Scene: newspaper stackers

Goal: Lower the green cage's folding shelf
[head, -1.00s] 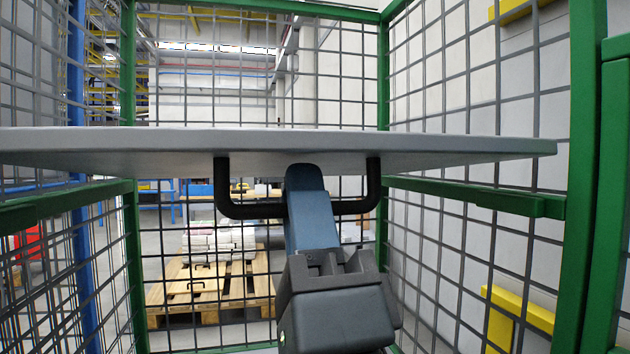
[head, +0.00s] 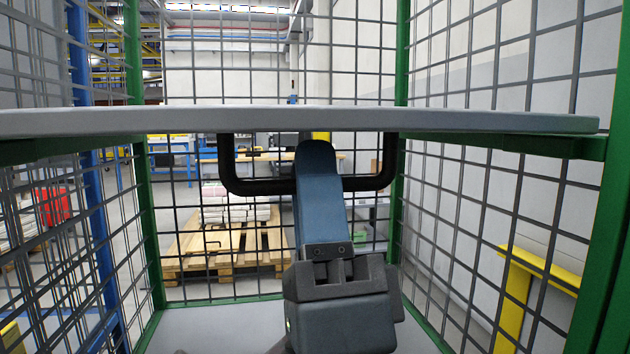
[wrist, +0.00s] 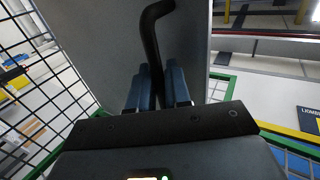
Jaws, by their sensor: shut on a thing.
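The green cage (head: 146,215) stands around me with grey mesh sides. Its grey folding shelf (head: 300,120) spans the cage nearly level in the head view, edge toward me, and it also shows in the wrist view (wrist: 100,35). A black U-shaped handle (head: 362,184) hangs under the shelf. My gripper (head: 315,160) is shut on the handle's bar from the front. In the wrist view, the blue fingers (wrist: 158,85) sit on both sides of the black bar. The right end of the shelf lies at the green side rail (head: 545,145); whether it rests on it I cannot tell.
The cage's grey floor (head: 215,325) lies below, clear where visible. Behind the back mesh, a wooden pallet (head: 190,245) bears stacks of newspapers (head: 222,208). A yellow frame (head: 515,285) stands outside on the right, a blue post (head: 90,190) on the left.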

